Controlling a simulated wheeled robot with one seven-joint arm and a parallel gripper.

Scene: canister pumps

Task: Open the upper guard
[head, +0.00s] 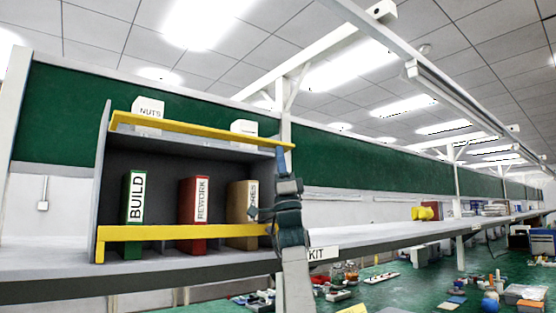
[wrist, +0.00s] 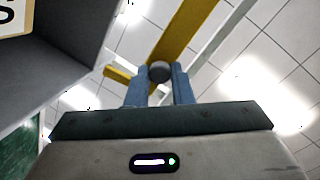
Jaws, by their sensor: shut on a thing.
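The yellow upper guard (head: 200,129) runs along the front of the upper shelf of a grey rack and slopes down to the right in the head view. My gripper (head: 284,160) is at its right end, pointing up. In the wrist view the blue fingers of my gripper (wrist: 160,88) are shut on a dark round knob (wrist: 160,71), with the yellow bar of the upper guard (wrist: 184,32) just beyond it. In the head view my gripper hides the knob. I cannot tell how far the guard is swung.
A yellow lower guard (head: 180,232) crosses the lower shelf in front of a green BUILD binder (head: 133,215), a red REWORK binder (head: 194,213) and a tan binder (head: 241,214). A NUTS box (head: 148,111) and another white box (head: 244,127) stand on the upper shelf. The long grey shelf (head: 400,233) extends right.

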